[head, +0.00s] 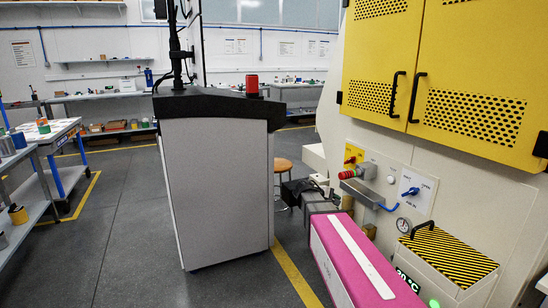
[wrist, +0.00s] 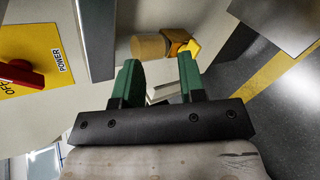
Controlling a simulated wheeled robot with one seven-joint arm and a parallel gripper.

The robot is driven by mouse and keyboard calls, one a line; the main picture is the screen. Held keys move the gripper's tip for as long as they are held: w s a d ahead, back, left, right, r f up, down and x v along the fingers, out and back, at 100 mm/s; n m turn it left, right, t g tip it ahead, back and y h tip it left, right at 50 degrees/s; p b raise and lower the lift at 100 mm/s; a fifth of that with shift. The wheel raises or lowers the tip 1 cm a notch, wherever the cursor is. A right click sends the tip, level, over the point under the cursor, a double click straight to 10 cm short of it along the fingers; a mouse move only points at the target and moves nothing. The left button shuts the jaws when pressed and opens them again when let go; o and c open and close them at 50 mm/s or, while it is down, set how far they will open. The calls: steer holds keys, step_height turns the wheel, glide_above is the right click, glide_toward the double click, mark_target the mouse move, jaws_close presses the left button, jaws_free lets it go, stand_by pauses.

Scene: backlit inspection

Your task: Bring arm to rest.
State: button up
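My gripper (wrist: 160,68) shows in the wrist view with two green fingers standing apart and nothing held between them. Beyond the fingertips are a tan cylinder (wrist: 150,47) and a yellow-orange fitting (wrist: 184,45); neither appears gripped. In the head view a magenta arm link of mine (head: 352,258) reaches from the lower right toward the machine's control panel (head: 388,180). The green fingers cannot be made out in the head view.
The panel has a red switch on a yellow plate (head: 353,155), also in the wrist view (wrist: 22,76), a blue knob (head: 411,191) and a gauge (head: 403,224). A striped box (head: 448,255) stands right of my arm. A grey console (head: 215,185) stands left; open floor (head: 120,220) lies beyond it.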

steer(key=s+a+f+m+g+y, duration=0.2)
steer(key=s+a+f+m+y, duration=0.2)
steer(key=s+f, duration=0.4)
steer(key=s+a+f+m+g+y, duration=0.2)
steer(key=s+a+f+m+y, duration=0.2)
steer(key=s+f+y, duration=0.3)
steer(key=s+f+m, duration=0.1)
steer(key=s, duration=0.4)
steer(key=shift+a, duration=0.2)
steer(key=shift+f, duration=0.1)
